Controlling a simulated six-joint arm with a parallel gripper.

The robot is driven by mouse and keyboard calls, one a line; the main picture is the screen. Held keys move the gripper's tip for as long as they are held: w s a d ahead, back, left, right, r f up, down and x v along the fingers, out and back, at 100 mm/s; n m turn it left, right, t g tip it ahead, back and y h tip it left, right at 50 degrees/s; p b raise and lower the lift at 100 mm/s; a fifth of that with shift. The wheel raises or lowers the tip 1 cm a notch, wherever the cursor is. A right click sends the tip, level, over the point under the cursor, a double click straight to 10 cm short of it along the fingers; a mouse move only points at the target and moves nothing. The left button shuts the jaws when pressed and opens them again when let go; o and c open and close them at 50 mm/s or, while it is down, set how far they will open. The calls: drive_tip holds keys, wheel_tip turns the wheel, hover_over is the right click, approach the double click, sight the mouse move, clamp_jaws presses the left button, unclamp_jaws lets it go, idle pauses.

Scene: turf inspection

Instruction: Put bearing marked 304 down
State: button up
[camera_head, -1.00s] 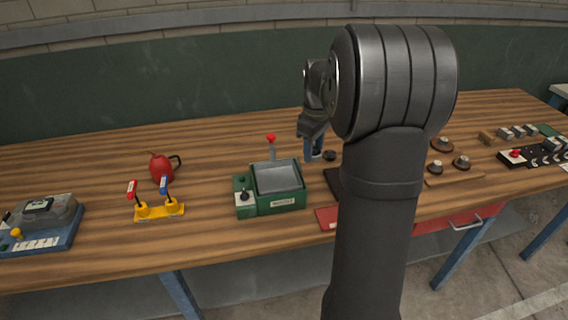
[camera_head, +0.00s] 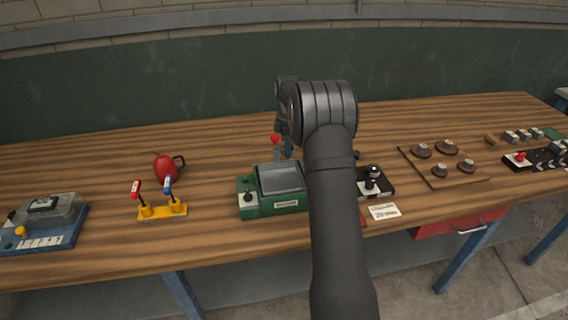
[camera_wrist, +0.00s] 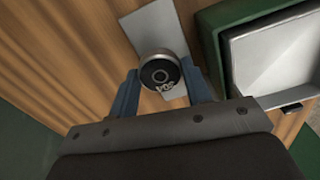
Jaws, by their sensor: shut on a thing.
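My gripper (camera_wrist: 161,70) shows in the wrist view with its two blue fingers shut on a round dark bearing (camera_wrist: 158,80). The bearing has a light ring around its centre and a small pale marking that looks like 304. A flat pale grey plate (camera_wrist: 152,24) lies beyond and below the bearing on the wood. I cannot tell whether the bearing touches it. In the head view my gripper (camera_head: 287,149) is behind the green box, and the bearing is hidden there.
A wooden board (camera_head: 437,182) with several knobs is right.

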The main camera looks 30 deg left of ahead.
wheel_tip(320, 180, down, 6)
drive_tip(key=shift+r, duration=0.1)
idle(0.4)
drive_tip(key=o, duration=1.2)
drive_tip(key=shift+f, duration=0.2)
wheel_tip(320, 180, up, 12)
drive_tip(key=shift+r, duration=0.15)
wheel_tip(320, 180, down, 13)
drive_tip(key=shift+r, duration=2.4)
